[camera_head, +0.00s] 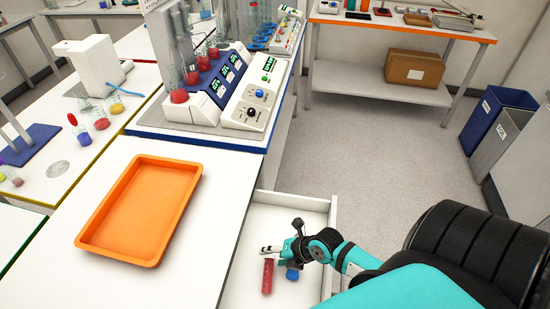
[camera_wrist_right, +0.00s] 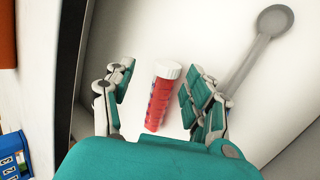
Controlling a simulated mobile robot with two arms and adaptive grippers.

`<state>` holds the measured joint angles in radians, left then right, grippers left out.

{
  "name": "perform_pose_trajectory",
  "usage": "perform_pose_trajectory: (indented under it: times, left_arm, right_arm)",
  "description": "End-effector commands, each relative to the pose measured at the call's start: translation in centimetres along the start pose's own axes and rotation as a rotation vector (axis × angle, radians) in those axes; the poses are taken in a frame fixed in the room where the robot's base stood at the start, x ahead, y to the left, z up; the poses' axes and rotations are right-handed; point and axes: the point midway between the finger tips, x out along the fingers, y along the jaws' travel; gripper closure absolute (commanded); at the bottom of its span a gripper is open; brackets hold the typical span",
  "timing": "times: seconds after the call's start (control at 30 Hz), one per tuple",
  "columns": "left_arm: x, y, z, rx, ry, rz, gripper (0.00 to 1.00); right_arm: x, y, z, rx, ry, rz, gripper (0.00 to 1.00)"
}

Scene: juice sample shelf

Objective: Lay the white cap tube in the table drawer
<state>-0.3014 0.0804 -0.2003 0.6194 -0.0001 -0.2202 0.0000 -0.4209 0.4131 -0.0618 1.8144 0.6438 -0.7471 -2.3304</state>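The white cap tube (camera_wrist_right: 159,98) has a red body and a white ribbed cap. In the head view its red body (camera_head: 267,278) is inside the open table drawer (camera_head: 315,203), and it appears to lie on the drawer floor. My right gripper (camera_head: 270,250) is over the drawer at the cap end of the tube. In the right wrist view the fingers of my right gripper (camera_wrist_right: 158,85) are spread, one on each side of the tube, with a visible gap to both. My left gripper is not in view.
A grey spoon-like tool (camera_wrist_right: 251,57) lies in the drawer. A small blue item (camera_head: 292,274) is beside the tube. An empty orange tray (camera_head: 185,167) sits on the white table (camera_head: 222,190) left of the drawer. Lab devices stand behind; the floor (camera_head: 390,130) at right is clear.

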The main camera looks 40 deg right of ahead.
Motion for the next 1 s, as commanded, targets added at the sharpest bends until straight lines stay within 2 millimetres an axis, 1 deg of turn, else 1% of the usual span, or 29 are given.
perform_pose_trajectory:
  times: [0.27, 0.37, 0.47, 0.8, 0.9, 1.0]
  left_arm:
    - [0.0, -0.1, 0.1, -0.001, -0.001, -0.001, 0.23]
    - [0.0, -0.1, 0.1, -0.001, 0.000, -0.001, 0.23]
    - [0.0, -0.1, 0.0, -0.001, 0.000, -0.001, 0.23]
    - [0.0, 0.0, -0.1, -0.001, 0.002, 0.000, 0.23]
    - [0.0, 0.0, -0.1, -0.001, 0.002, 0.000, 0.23]
    - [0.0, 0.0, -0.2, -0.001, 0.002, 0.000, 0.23]
  right_arm:
    - [0.0, 0.0, 0.0, 0.000, 0.000, 0.000, 0.40]
    - [-0.5, -0.1, 0.0, -0.001, -0.001, -0.001, 0.40]
    - [-1.8, -0.2, 0.1, -0.004, -0.001, -0.003, 0.40]
    - [-8.9, -0.1, -0.1, -0.006, 0.003, -0.004, 0.40]
    - [-10.4, -0.2, -0.1, -0.003, 0.002, -0.004, 0.40]
    - [-11.4, -0.1, 0.0, -0.001, 0.000, -0.002, 0.40]
